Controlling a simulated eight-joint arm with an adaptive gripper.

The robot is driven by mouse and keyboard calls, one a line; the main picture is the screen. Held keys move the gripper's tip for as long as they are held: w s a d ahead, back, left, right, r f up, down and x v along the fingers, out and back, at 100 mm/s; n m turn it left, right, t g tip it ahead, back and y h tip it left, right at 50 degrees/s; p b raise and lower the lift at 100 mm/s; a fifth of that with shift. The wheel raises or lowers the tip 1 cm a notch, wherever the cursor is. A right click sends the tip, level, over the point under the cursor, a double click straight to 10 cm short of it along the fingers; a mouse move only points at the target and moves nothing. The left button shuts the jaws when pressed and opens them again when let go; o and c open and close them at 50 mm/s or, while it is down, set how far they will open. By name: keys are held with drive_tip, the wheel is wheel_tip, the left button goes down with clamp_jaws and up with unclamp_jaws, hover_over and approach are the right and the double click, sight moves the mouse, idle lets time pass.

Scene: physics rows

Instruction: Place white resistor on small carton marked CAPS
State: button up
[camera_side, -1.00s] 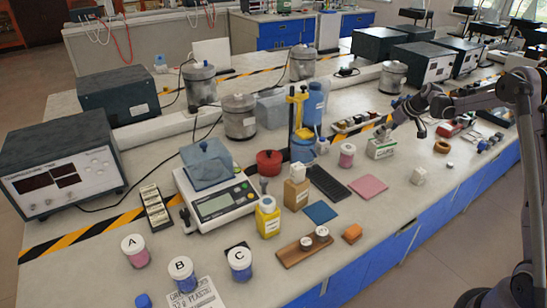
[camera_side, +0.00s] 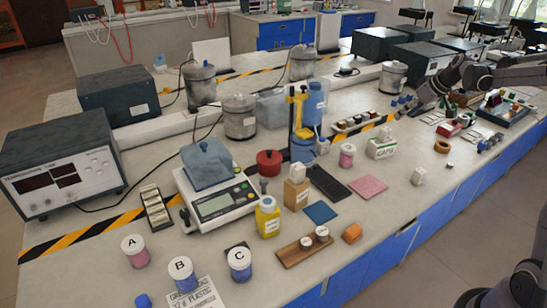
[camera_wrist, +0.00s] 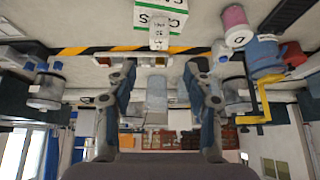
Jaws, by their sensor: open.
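The small carton marked CAPS (camera_side: 381,149) is white with green edging and stands right of centre on the bench. It appears upside down at the top of the wrist view (camera_wrist: 160,15). A pale block with dark print, which looks like the white resistor (camera_wrist: 158,39), overlaps the carton's edge in the wrist view, seemingly on its top. In the side view it is too small to make out clearly. My gripper (camera_wrist: 160,72) is open, with nothing between its fingers. In the side view my gripper (camera_side: 420,105) is above and right of the carton, apart from it.
A pink-filled jar (camera_side: 347,155) stands left of the carton, with a blue-and-yellow stand (camera_side: 297,125) beyond. A component tray (camera_side: 357,122) lies behind. A white cube (camera_side: 418,176), an orange ring (camera_side: 442,146) and a pink pad (camera_side: 367,187) are nearby. Bare bench lies between them.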

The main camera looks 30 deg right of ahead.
drive_tip(key=s+a+r, duration=0.3)
drive_tip(key=a, duration=0.8)
drive_tip(key=s+a+r, duration=0.3)
drive_tip(key=s+a, duration=0.1)
drive_tip(key=a, duration=0.7)
drive_tip(key=s+a+f, duration=0.2)
drive_tip(key=s+a, duration=0.4)
drive_tip(key=s, duration=0.1)
drive_tip(key=s+a+f, duration=0.3)
drive_tip(key=s+a, duration=0.3)
drive_tip(key=a, duration=0.1)
drive_tip(key=shift+s+a+f+t, duration=0.15)
drive_tip(key=shift+s+f+t, duration=0.15)
drive_tip(key=shift+s, duration=0.1)
